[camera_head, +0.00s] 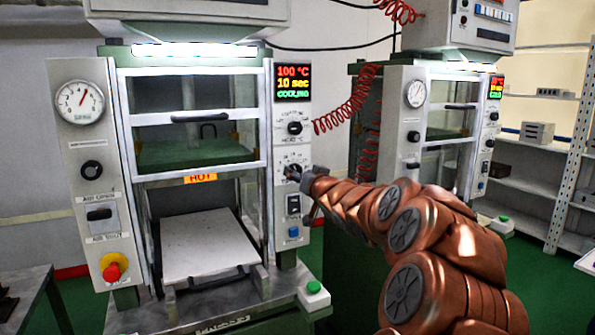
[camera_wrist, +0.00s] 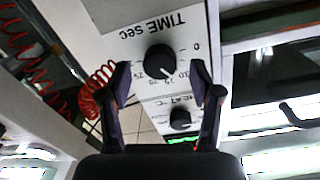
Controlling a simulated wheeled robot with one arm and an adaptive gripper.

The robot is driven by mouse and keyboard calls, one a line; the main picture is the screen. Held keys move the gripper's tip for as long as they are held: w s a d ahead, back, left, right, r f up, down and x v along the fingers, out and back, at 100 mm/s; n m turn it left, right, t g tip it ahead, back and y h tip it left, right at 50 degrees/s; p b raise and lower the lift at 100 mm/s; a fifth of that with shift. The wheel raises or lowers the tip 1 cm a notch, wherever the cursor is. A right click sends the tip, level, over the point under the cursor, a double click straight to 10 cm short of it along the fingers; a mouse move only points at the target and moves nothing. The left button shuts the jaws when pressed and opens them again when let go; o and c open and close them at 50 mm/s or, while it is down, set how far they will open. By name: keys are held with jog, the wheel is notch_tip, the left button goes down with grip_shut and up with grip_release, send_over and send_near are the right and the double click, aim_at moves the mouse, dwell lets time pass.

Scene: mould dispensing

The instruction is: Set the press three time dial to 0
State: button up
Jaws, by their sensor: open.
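The time dial (camera_wrist: 158,58) is a round black knob on a white panel, under upside-down "TIME sec" lettering in the wrist view. Its white pointer line aims down and right, away from the 0 mark (camera_wrist: 196,46); the exact number is hard to read. My gripper (camera_wrist: 160,68) is open, with one finger on each side of the knob and gaps visible between. In the head view my gripper (camera_head: 298,174) is at the dial on the right panel of the near press (camera_head: 190,160), partly hiding it. That press's display (camera_head: 293,82) reads 100 °C, 10 sec, COOLING.
A heat dial (camera_wrist: 180,118) sits beside the time dial on the same panel. A switch (camera_head: 293,205) and blue button (camera_head: 293,232) lie below it. A second press (camera_head: 405,130) and a red coiled hose (camera_head: 345,100) stand to the right.

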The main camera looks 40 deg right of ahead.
jog(key=shift+x, duration=0.85)
jog(key=c, duration=1.1)
